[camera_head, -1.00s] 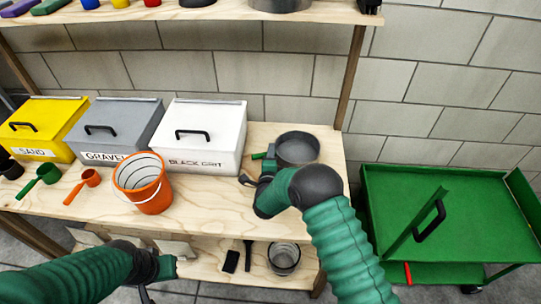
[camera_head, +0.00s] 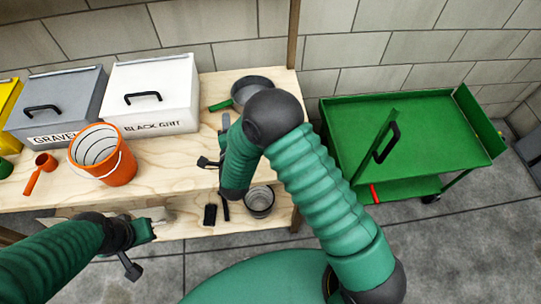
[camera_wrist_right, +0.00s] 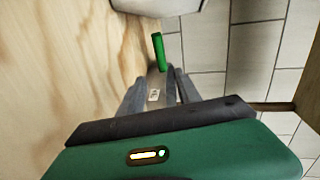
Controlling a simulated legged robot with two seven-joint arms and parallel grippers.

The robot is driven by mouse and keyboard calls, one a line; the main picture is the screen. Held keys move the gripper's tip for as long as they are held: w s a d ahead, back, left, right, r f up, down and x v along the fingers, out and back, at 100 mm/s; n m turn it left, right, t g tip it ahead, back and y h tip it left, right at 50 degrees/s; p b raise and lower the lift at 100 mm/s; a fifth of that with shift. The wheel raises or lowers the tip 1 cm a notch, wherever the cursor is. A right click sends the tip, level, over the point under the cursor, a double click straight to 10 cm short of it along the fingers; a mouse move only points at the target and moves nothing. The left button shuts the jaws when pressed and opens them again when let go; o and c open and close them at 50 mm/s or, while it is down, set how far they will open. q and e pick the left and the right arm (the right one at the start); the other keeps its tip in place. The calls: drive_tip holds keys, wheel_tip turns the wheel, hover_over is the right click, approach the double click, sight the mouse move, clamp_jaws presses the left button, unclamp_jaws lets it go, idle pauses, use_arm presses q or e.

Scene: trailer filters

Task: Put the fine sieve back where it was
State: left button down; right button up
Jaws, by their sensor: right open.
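A round grey pan-like sieve (camera_head: 254,84) with a green handle (camera_head: 221,104) sits at the right end of the bench top, beside the white bin. Its mesh is too small to judge. In the right wrist view, the green handle (camera_wrist_right: 158,52) shows ahead of the spread fingers (camera_wrist_right: 156,80); the pan itself is hidden there. My left gripper (camera_head: 153,222) is low at the left, in front of the bench; its fingers are unclear.
The white black-grit bin (camera_head: 155,88) and grey gravel bin (camera_head: 58,97) stand on the bench. An orange bucket (camera_head: 118,164) and orange scoop (camera_head: 38,172) are left. A grey pot (camera_head: 260,201) sits on the lower shelf. A green cart (camera_head: 410,137) stands right.

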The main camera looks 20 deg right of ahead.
drive_tip(key=n+g+y, duration=0.1)
drive_tip(key=n, duration=0.1)
drive_tip(key=s+r+n+g+y, duration=0.1)
drive_tip(key=n, duration=0.1)
drive_tip(key=s+r+n+y, duration=0.1)
drive_tip(key=n, duration=0.1)
drive_tip(key=shift+d+n+g, duration=0.2)
drive_tip(key=shift+n+g, duration=0.2)
drive_tip(key=s+n+g, duration=0.1)
drive_tip(key=s+d+n+g, duration=0.1)
drive_tip(key=s+n, duration=0.1)
drive_tip(key=s+n+y, duration=0.1)
drive_tip(key=s, duration=0.1)
drive_tip(key=shift+s+d+r+n+g, duration=0.1)
drive_tip(key=shift+d+r+n+g, duration=0.2)
drive_tip(key=shift+g, duration=0.1)
drive_tip(key=s+d+n+g, duration=0.3)
drive_tip(key=s+d+n, duration=0.1)
drive_tip(key=s, duration=0.5)
drive_tip(key=s+d+n+g, duration=0.3)
drive_tip(key=s+n, duration=0.1)
drive_tip(key=s, duration=0.6)
wheel_tip(320, 180, up, 9)
drive_tip(key=p, duration=0.8)
drive_tip(key=shift+n+g, duration=0.3)
drive_tip(key=shift+w+r, duration=0.1)
